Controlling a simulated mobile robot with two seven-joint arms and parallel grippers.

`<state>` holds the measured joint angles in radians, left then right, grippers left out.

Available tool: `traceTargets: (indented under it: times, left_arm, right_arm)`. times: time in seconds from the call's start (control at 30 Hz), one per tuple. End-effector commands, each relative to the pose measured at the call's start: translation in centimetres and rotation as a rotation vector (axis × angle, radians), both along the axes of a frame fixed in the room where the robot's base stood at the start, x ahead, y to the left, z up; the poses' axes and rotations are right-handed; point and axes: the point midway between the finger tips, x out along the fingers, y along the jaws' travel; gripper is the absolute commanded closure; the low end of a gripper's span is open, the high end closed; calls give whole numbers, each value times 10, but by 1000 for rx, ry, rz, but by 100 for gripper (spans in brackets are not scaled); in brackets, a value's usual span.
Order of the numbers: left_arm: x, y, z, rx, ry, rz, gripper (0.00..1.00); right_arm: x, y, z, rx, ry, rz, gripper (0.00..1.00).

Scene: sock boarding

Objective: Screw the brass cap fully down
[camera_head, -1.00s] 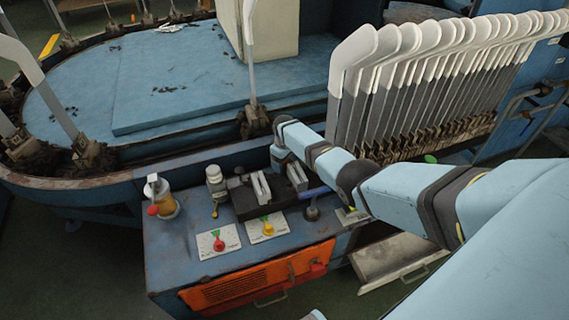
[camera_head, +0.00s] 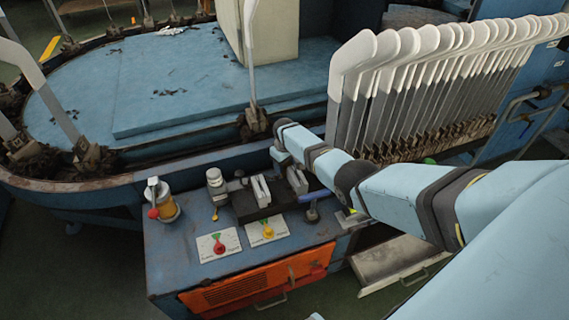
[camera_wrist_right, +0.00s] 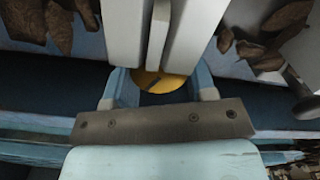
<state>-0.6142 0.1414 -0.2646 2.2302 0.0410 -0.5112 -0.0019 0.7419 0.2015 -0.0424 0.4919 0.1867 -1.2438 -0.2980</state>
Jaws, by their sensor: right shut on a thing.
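The brass cap (camera_wrist_right: 160,84) shows in the right wrist view as a yellow disc with a dark mark, partly covered by my fingertips. My right gripper (camera_wrist_right: 163,70) has its two pale fingers down on the cap, shut on it with a narrow gap between them. The cap lies between the arms of a blue bracket behind a grey bar (camera_wrist_right: 165,122) with screws. Its thread and the seat below are hidden. In the head view my right gripper (camera_head: 279,157) is at the back of the blue bench, largely hidden, and the cap cannot be made out. My left gripper is not in view.
The blue bench (camera_head: 180,268) carries an amber pot (camera_head: 166,208), a silver fitting (camera_head: 214,178), a black block with pale plates (camera_head: 248,207) and red and yellow knobs. White boarding forms (camera_head: 375,60) stand behind my right arm. Brown lumps (camera_wrist_right: 265,55) flank the fingers.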

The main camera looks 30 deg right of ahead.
Motion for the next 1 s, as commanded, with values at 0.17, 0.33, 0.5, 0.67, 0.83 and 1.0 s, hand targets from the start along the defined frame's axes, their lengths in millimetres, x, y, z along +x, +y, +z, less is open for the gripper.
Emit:
traceTargets:
  times: [0.17, 0.33, 0.5, 0.67, 0.83, 1.0]
  left_arm:
    - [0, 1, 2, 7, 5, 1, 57]
    - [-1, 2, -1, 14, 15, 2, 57]
    - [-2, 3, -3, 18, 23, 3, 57]
    - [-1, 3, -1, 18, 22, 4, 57]
    - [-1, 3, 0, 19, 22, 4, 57]
    - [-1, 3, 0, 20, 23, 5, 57]
  right_arm:
    - [0, 0, 1, 2, 2, -151, 72]
    - [-1, -1, 1, 2, 2, -315, 72]
    - [-1, -2, 0, 1, 2, -475, 72]
    - [-1, -3, 0, 1, 3, -612, 72]
    - [-1, -3, 0, 1, 2, -735, 72]
    - [-2, -3, 0, 1, 2, -823, 72]
